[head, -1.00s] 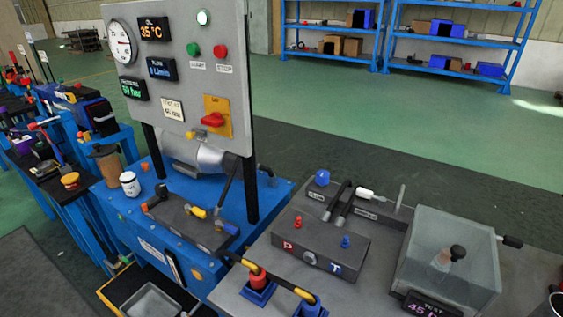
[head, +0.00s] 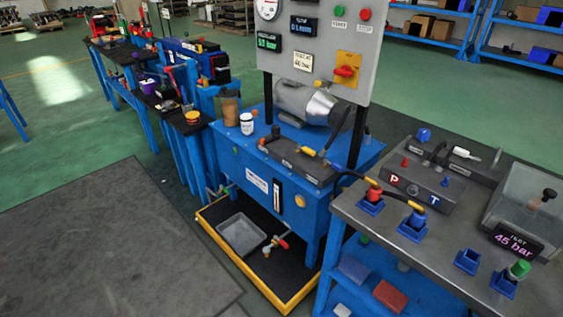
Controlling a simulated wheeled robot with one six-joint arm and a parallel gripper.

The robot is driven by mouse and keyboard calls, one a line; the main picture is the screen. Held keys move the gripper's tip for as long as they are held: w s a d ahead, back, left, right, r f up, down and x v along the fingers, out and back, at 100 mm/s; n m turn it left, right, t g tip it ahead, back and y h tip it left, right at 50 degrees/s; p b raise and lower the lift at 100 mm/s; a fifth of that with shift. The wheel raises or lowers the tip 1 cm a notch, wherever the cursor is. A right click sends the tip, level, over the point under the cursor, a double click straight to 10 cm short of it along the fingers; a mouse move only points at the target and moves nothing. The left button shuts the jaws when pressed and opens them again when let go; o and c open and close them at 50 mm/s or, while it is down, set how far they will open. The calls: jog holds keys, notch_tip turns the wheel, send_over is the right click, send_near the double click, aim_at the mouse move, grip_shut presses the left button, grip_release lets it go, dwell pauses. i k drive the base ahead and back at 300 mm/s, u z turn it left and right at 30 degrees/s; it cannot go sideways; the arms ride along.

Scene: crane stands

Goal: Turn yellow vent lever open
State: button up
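A small yellow lever (head: 308,151) sits on a dark grey valve block (head: 296,160) on top of the blue power unit (head: 258,172). It slants slightly down to the right, and its label is too small to read. A black-knobbed lever (head: 275,133) stands to its left on the same block. Just to the right, a black hose with a yellow section (head: 388,193) runs to the bench. My gripper is not in view.
A grey panel (head: 376,40) with gauges and a red switch (head: 345,71) rises behind the block. A yellow-rimmed drip tray (head: 212,236) lies below. The metal bench (head: 470,215) with fittings stands at right. Floor at front left is clear.

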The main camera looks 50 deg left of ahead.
aim_at(308, 150)
jog(key=k, duration=0.25)
jog(key=u, duration=0.7)
jog(key=i, duration=0.85)
jog(key=u, duration=0.85)
jog(key=k, duration=0.6)
jog(key=u, duration=0.65)
jog(key=i, duration=1.4)
jog(key=z, duration=0.65)
